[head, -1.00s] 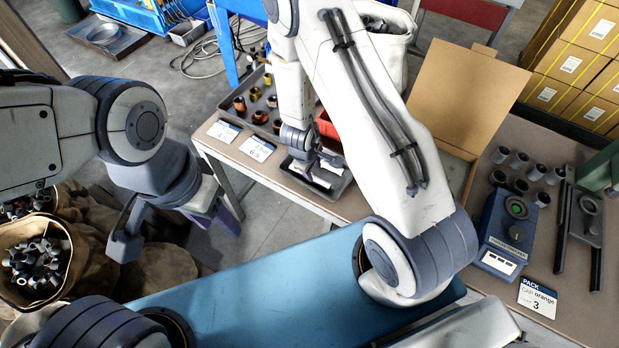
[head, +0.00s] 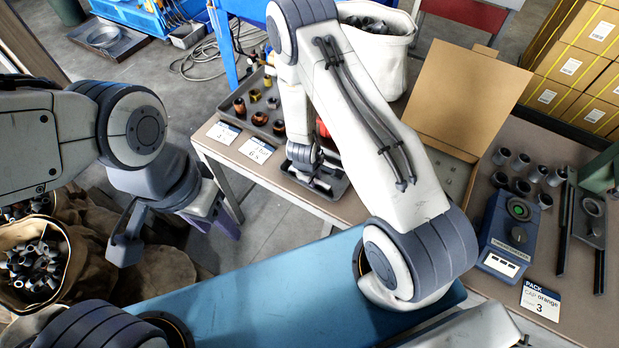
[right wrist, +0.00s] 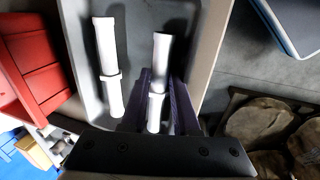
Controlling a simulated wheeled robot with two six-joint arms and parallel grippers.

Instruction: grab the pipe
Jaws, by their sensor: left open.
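Two white pipes lie side by side in a grey tray (right wrist: 207,30) in the right wrist view, a left pipe (right wrist: 108,65) and a right pipe (right wrist: 160,50). The purple fingers of my right gripper (right wrist: 165,78) stand on both sides of the right pipe. A dark gap shows along its right side; whether the fingers press on it is unclear. In the head view the tray (head: 335,188) is at the table's near edge, with my right arm partly covering it. My left gripper (head: 222,222) is open and empty over the floor, left of the table.
A red bin (right wrist: 35,60) stands beside the tray. A tray of brown and dark fittings (head: 262,108) is behind it on the table. An open cardboard box (head: 465,95), a blue tester (head: 512,235) and several grey fittings (head: 520,165) are at the right. A sack of pipe pieces (head: 38,262) stands at left.

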